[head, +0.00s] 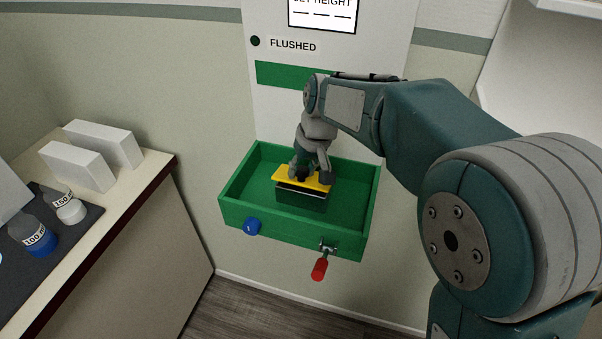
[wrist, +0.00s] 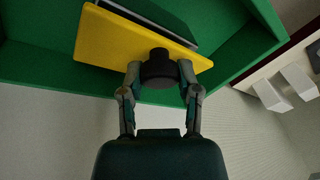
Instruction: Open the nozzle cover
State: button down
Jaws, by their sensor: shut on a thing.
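The nozzle cover is a yellow plate (head: 287,176) over a dark green block (head: 300,199) inside the green tray (head: 232,205). A light edge shows between plate and block; I cannot tell whether they touch at the back. In the wrist view the yellow plate (wrist: 112,38) carries a round black knob (wrist: 159,66). My gripper (wrist: 159,75) has one finger on each side of this knob and is shut on it. In the head view my gripper (head: 309,172) reaches down from above and hides part of the plate and most of the knob.
A blue button (head: 252,227) and a red-handled lever (head: 320,269) are on the tray's front wall. A white wall panel with a "FLUSHED" label (head: 293,45) rises behind. At left, a counter (head: 121,208) holds white boxes (head: 76,167) and bottles (head: 35,237).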

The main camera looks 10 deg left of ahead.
jog(key=shift+w+r+g, duration=0.2)
jog(key=shift+w+g, duration=0.1)
jog(key=shift+g, duration=0.4)
jog(key=shift+w+r+g, duration=0.2)
jog(key=shift+w+g, duration=0.1)
jog(key=shift+g, duration=0.4)
jog(key=shift+c, duration=1.5)
grip_release()
jog(key=shift+w, duration=0.1)
jog(key=shift+r, duration=0.1)
jog(key=v, duration=0.7)
jog(key=shift+w+r, duration=0.1)
